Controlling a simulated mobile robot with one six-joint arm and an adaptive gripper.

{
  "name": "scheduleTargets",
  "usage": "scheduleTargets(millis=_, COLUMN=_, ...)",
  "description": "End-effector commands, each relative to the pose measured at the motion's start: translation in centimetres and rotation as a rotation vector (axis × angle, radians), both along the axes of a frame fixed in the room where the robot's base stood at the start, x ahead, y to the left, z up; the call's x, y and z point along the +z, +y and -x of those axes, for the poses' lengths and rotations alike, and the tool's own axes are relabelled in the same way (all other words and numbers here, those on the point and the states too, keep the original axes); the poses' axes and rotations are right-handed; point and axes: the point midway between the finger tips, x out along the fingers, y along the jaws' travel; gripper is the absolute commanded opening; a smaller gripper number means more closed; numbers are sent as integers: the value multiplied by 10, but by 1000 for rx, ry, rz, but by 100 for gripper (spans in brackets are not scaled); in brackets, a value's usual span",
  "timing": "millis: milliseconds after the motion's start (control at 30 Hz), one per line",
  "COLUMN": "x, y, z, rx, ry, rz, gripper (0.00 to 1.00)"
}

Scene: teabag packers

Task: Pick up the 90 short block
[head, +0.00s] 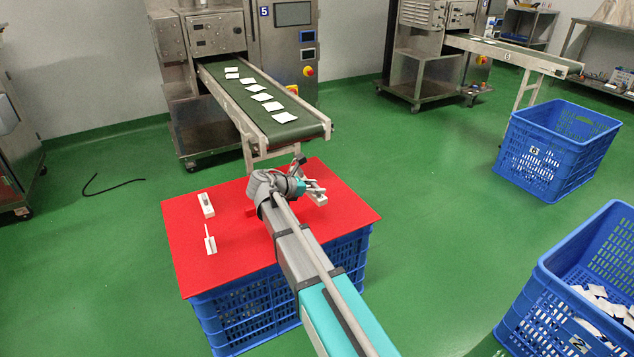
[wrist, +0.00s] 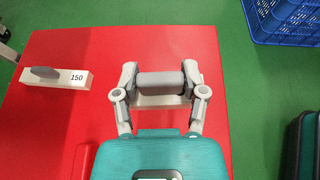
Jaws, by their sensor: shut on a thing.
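My gripper (wrist: 160,85) is shut on the grey handle (wrist: 160,79) of a white block (wrist: 152,102). In the head view this block (head: 319,199) shows at the right part of the red board, partly behind my gripper (head: 312,188). No number shows on it, so I cannot tell from its face that it is the 90 short block. I cannot tell whether it touches the board. Another white block marked 150 (wrist: 77,79), with a dark grey handle, lies to the left in the wrist view.
The red board (head: 190,270) lies on a blue crate (head: 245,315). Two white blocks stand on its left side, one with a dark handle (head: 207,209), one with a thin upright piece (head: 211,246). A conveyor (head: 240,105) with white packets stands behind. Blue crates (head: 535,150) stand right.

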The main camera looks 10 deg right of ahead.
Motion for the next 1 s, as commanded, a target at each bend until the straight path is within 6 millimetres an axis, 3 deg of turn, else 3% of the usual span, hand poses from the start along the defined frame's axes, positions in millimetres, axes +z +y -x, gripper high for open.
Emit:
scheduleTargets(millis=33, x=13, y=1, z=7, rx=1, ry=0, rz=0, gripper=5)
scheduleTargets(millis=100, x=19, y=4, z=20, rx=2, ry=0, rz=0, gripper=5)
scheduleTargets(millis=300, x=35, y=13, z=58, rx=2, ry=-1, rz=0, gripper=5)
scheduleTargets(millis=500, x=45, y=20, z=82, rx=1, ry=0, rz=0, gripper=5)
scheduleTargets(millis=1000, x=49, y=24, z=94, rx=1, ry=0, rz=0, gripper=5)
